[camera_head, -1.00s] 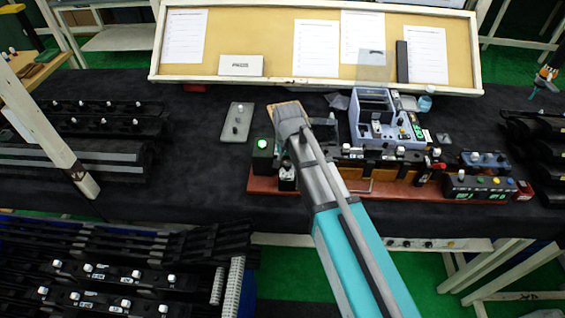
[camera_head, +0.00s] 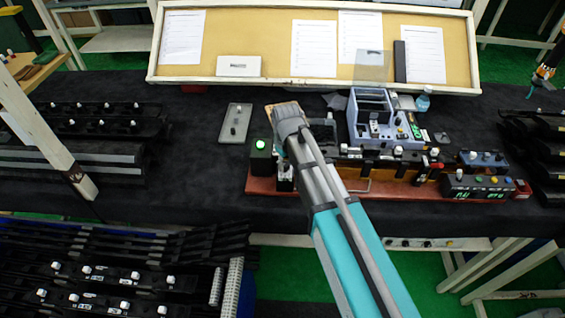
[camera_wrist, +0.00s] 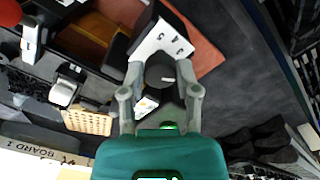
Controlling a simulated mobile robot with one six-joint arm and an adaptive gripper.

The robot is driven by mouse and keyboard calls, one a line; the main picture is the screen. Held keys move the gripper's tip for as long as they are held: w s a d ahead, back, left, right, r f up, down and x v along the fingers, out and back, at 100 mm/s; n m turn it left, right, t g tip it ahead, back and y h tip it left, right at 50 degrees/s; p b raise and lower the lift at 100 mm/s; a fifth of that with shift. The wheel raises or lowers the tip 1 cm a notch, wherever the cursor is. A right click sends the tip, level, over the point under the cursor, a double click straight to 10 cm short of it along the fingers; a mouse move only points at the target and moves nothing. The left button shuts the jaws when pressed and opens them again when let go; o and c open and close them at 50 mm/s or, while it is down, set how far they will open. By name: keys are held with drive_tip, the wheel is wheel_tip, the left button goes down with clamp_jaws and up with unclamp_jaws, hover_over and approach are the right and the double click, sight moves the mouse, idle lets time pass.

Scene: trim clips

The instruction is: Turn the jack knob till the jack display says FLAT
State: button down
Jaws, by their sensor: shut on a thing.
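My gripper (camera_wrist: 160,82) has its two grey fingers closed on either side of a dark round knob (camera_wrist: 160,74) with a short white line on its face. The knob sits beside a white panel (camera_wrist: 166,40) with small dark marks. In the head view my gripper (camera_head: 287,152) reaches down at the left end of the reddish base board (camera_head: 262,186), and my arm hides the knob. A dark unit with small green displays (camera_head: 478,187) stands at the board's right end. Its text is too small to read, and I cannot tell which display is the jack's.
A black box with a lit green lamp (camera_head: 260,146) stands just left of my gripper. A grey-blue machine (camera_head: 372,112) stands to the right. A grey plate (camera_head: 235,123) lies on the dark table at left. Black racks fill the far left.

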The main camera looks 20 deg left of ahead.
drive_tip(key=shift+a+n, duration=0.25)
drive_tip(key=shift+n, duration=1.15)
drive_tip(key=shift+c, duration=2.2)
unclamp_jaws()
drive_tip(key=shift+a, duration=0.1)
drive_tip(key=shift+o, duration=0.5)
drive_tip(key=shift+d, duration=0.2)
drive_tip(key=shift+r, duration=0.1)
